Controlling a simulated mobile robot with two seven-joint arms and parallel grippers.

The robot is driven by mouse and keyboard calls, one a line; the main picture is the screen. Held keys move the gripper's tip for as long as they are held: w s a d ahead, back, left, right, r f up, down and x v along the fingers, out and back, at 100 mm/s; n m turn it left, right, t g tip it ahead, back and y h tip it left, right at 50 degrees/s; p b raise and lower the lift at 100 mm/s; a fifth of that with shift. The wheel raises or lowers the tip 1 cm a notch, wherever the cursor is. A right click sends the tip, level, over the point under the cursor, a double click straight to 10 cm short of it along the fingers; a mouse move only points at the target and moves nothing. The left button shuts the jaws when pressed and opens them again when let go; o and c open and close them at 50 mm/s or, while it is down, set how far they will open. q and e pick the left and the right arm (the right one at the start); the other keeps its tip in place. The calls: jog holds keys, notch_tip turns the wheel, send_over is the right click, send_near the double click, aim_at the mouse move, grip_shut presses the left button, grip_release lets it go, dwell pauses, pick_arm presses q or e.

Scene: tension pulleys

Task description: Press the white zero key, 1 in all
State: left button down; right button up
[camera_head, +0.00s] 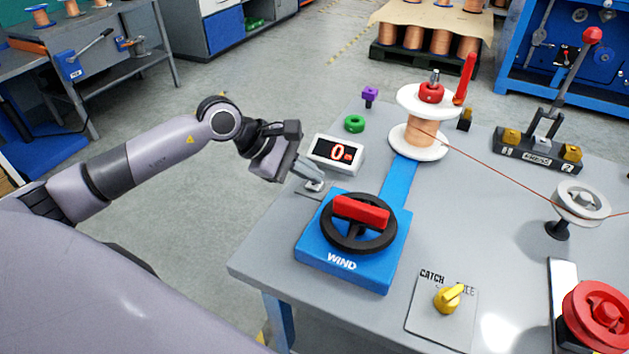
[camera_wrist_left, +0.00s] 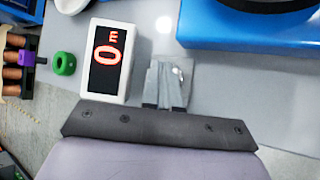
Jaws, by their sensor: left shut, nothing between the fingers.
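The white zero key (camera_head: 313,186) sits on a small grey plate (camera_head: 303,193) at the table's left edge, in front of the display (camera_head: 337,153). The display reads a red 0 with an m. My left gripper (camera_head: 317,176) comes in from the left, shut and empty, with its fingertips right over the key. In the left wrist view the fingertips (camera_wrist_left: 167,66) lie over the plate (camera_wrist_left: 186,66) and hide most of the key. I cannot tell whether they touch it. My right gripper is in neither view.
The blue WIND box (camera_head: 340,262) with its black wheel and red bar stands close to the right of the plate. A green ring (camera_head: 355,123) and a purple knob (camera_head: 370,95) are behind the display. A spool (camera_head: 420,132) stands farther back.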

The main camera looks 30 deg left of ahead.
aim_at(309, 184)
pick_arm(q)
jog(key=shift+r+p, duration=0.35)
jog(key=shift+r, duration=0.4)
jog(key=shift+r+p, duration=1.4)
jog(key=shift+r, duration=1.2)
jog(key=shift+f, duration=0.1)
